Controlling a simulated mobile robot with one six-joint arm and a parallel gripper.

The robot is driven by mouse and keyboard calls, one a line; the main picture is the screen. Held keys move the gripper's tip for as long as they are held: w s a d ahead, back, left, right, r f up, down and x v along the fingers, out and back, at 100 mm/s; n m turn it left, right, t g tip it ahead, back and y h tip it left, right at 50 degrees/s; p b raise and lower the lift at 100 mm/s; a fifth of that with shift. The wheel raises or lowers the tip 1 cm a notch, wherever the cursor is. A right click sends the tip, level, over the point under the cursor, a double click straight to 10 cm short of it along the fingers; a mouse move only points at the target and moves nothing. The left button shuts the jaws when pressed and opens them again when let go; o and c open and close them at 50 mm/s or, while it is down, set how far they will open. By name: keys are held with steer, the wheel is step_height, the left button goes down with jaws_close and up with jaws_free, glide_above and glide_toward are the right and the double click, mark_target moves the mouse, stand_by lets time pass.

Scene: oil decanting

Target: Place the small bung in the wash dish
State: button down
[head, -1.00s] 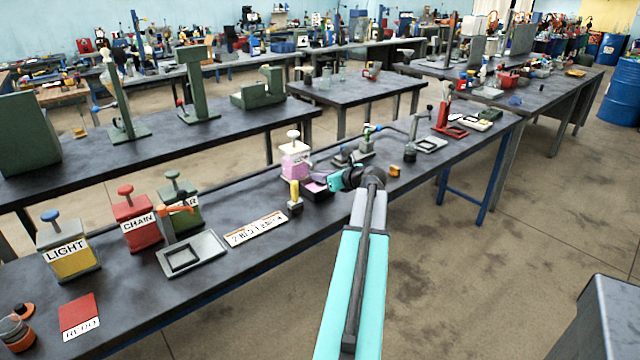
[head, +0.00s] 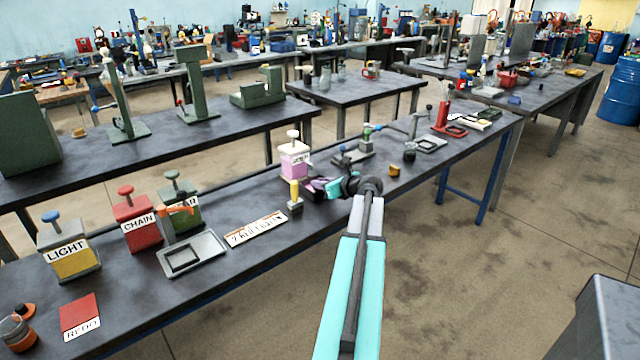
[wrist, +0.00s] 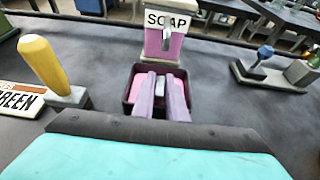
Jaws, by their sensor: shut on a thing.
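My gripper (wrist: 160,92) is shut, its two pale purple fingers pointing into the wash dish in the wrist view. A small grey piece, apparently the small bung (wrist: 160,88), shows between the fingers; most of it is hidden. The wash dish (wrist: 130,102) is a dark square dish with pink inside, in front of the soap dispenser. I cannot tell whether the bung touches the dish floor. In the head view my gripper (head: 320,186) covers most of the dish.
The white and pink soap dispenser (wrist: 165,35) stands just behind the dish. A yellow-handled tool (wrist: 45,65) on a grey block stands to the left, by a lettered plate (head: 257,229). A blue-knobbed fixture (wrist: 265,65) stands to the right. Bench between is clear.

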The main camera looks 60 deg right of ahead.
stand_by(0.3)
steer(key=c, duration=1.8)
jaws_free()
steer(key=shift+f, duration=0.1)
steer(key=shift+o, duration=0.2)
steer(key=b+v, duration=0.1)
steer(key=v, duration=1.1)
